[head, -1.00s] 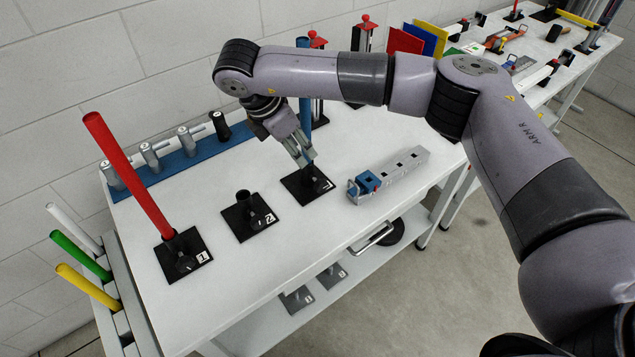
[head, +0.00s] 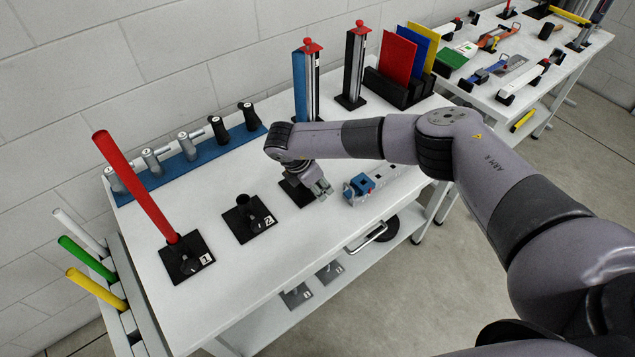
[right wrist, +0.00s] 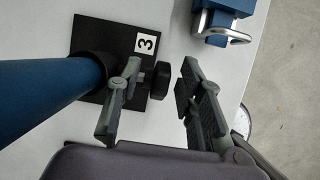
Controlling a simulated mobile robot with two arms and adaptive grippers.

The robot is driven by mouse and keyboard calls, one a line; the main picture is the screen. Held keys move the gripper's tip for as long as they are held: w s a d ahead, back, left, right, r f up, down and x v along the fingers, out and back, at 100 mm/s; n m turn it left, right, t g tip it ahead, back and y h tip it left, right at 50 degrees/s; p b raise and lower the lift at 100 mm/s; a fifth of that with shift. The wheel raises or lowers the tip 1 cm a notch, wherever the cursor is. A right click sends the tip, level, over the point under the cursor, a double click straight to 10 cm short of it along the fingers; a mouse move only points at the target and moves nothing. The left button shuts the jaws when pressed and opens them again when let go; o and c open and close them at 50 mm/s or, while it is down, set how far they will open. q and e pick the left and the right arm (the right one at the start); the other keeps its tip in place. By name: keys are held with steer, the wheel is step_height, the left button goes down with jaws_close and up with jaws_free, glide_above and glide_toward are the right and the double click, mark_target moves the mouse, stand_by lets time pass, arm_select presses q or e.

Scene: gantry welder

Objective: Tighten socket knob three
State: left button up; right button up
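Socket three has a black base plate (head: 297,191) with a label "3" that shows in the right wrist view (right wrist: 146,43). A blue pole (head: 299,88) stands in it; the pole's lower part (right wrist: 45,95) fills the left of the right wrist view. In the head view my right gripper (head: 321,188) points down at the socket, and my arm hides part of the pole. My left gripper is not in view.
Socket two (head: 248,217) is empty. Socket one (head: 186,259) holds a leaning red pole (head: 137,188). Grey and black handles stand on a blue strip (head: 170,175) at the back.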

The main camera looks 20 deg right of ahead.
steer(key=shift+c, duration=0.5)
jaws_close()
